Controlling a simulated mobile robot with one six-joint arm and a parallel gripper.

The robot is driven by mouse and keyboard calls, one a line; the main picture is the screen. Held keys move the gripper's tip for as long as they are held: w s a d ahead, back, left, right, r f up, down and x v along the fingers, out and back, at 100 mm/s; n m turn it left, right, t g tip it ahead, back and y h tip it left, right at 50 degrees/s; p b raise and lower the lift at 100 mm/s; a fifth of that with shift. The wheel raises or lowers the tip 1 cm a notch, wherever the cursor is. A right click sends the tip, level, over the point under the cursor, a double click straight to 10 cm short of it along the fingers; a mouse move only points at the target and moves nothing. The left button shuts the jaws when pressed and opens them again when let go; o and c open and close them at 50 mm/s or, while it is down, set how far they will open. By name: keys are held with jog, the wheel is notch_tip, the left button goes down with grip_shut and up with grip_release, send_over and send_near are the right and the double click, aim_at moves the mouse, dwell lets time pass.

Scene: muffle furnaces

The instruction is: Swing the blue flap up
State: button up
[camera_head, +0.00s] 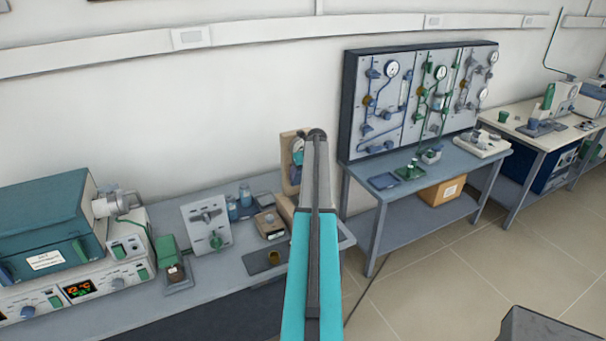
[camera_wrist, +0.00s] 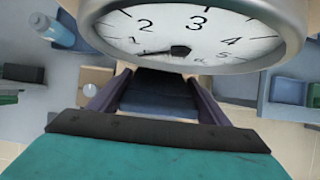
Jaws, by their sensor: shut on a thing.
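My gripper (camera_head: 317,135) reaches up beside a wooden stand that carries a round gauge. In the wrist view the two fingers of my gripper (camera_wrist: 157,82) frame a dark blue piece (camera_wrist: 158,100), which appears to be the blue flap, and are shut on it. Its upper end is in shadow under the gauge, so its full shape and angle are unclear. The gauge (camera_wrist: 195,35) fills the top of the wrist view, very close to the fingers. In the head view my arm hides the held piece.
The wooden stand (camera_head: 287,182) is at the right end of the grey bench. A large gauge board (camera_head: 420,100) stands behind another bench at right.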

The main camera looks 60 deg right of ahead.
jog(key=o, duration=1.5)
jog(key=shift+a+f, duration=0.1)
jog(key=shift+s, duration=0.1)
jog(key=shift+b+v, duration=0.5)
jog(key=shift+v, duration=0.45)
jog(key=shift+b+v, duration=2.1)
jog(key=shift+v, duration=3.85)
